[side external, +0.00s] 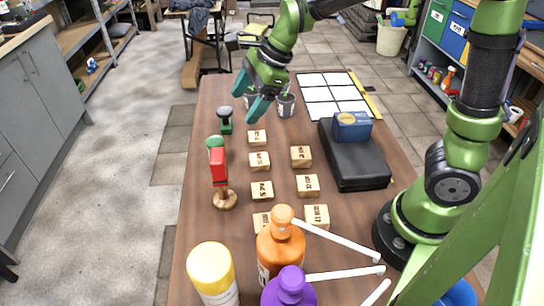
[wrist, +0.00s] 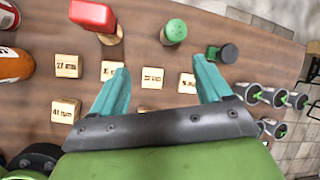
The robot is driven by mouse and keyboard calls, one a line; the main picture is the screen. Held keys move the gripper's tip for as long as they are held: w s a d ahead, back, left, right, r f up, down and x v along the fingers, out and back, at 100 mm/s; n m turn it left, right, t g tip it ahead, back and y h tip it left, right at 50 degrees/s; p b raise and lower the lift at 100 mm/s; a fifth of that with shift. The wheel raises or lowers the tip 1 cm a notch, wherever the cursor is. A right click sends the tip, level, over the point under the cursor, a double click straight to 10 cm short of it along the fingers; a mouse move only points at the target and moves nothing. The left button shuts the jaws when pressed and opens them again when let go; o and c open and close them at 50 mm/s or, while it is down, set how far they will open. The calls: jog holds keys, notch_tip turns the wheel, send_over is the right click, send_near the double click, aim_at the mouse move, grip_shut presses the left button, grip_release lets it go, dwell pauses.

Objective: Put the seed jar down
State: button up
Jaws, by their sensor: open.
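My gripper (side external: 250,95) is open above the far part of the wooden table, its two teal fingers spread. In the wrist view nothing is between the fingertips (wrist: 161,64). Several small grey cups or jars with dark and green contents (side external: 286,105) stand upright near the gripper, partly hidden behind it. They also show at the right of the wrist view (wrist: 272,127), beside the right finger and apart from it. I cannot tell which one, if any, is the seed jar.
Labelled wooden blocks (side external: 260,161) stand mid-table. A red item on a round base (side external: 220,180), a green-topped bottle (side external: 215,143) and a dark green-based item (side external: 225,120) stand left. A black case (side external: 357,160) bears a blue box (side external: 351,126). Bottles (side external: 281,249) crowd the near end.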

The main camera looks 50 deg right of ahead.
jog(key=s+d+r+n+t, duration=0.1)
jog(key=s+r+n, duration=0.1)
jog(key=s+n, duration=0.6)
jog(key=s+d+r+n+t+h, duration=0.1)
jog(key=s+r+n, duration=0.2)
jog(key=s+n, duration=0.6)
jog(key=shift+s+d+r+n+t, duration=0.15)
jog(key=shift+d+r+n+t, duration=0.2)
jog(key=shift+n, duration=0.35)
